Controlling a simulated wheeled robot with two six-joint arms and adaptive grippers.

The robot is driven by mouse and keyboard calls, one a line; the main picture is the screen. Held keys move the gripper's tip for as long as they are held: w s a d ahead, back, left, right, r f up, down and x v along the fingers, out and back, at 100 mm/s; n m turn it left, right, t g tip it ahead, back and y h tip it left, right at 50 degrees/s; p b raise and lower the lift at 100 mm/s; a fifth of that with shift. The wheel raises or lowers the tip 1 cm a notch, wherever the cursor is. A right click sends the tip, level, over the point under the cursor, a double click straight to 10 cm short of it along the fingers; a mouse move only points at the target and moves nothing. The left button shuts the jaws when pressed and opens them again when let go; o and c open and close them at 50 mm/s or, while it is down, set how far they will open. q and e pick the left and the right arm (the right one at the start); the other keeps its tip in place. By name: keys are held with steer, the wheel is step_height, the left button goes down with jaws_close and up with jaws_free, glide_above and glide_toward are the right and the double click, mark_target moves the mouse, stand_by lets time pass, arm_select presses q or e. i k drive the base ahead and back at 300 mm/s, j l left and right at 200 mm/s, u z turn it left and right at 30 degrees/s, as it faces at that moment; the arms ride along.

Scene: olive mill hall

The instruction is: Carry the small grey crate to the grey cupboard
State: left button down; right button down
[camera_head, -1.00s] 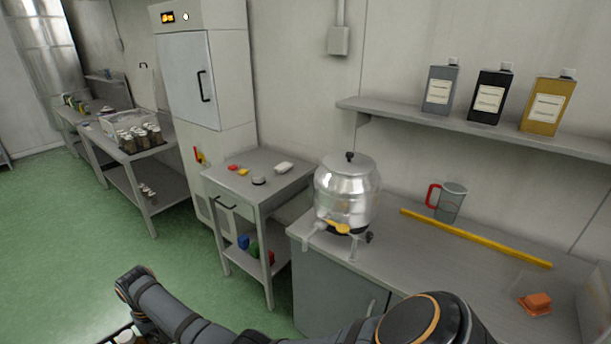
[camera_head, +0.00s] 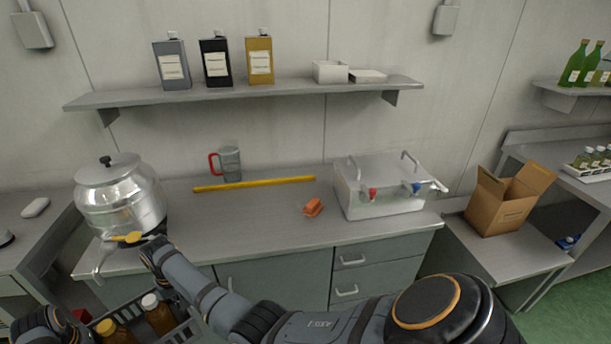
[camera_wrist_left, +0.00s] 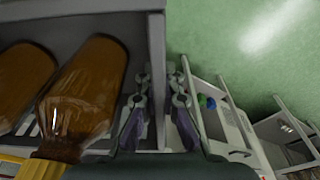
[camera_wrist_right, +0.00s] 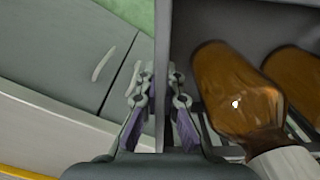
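The small grey crate (camera_head: 181,333) shows at the bottom left of the head view, cut off by the frame edge. It holds amber bottles (camera_head: 158,317), one white-capped and one with an orange-yellow cap. My left gripper (camera_wrist_left: 158,88) is shut on the crate's wall in the left wrist view, one finger on each side. My right gripper (camera_wrist_right: 160,92) is shut on the opposite wall in the right wrist view. Low grey cupboard fronts (camera_head: 275,283) with drawers stand under the worktop; I cannot tell whether this is the task's cupboard.
A cardboard box (camera_head: 500,208) stands right. A shelf (camera_head: 290,90) holds tins. Green floor shows at lower right.

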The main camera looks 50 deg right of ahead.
mark_target(258, 223)
steer(key=k+z, duration=0.15)
steer(key=z, duration=0.9)
steer(key=i, duration=1)
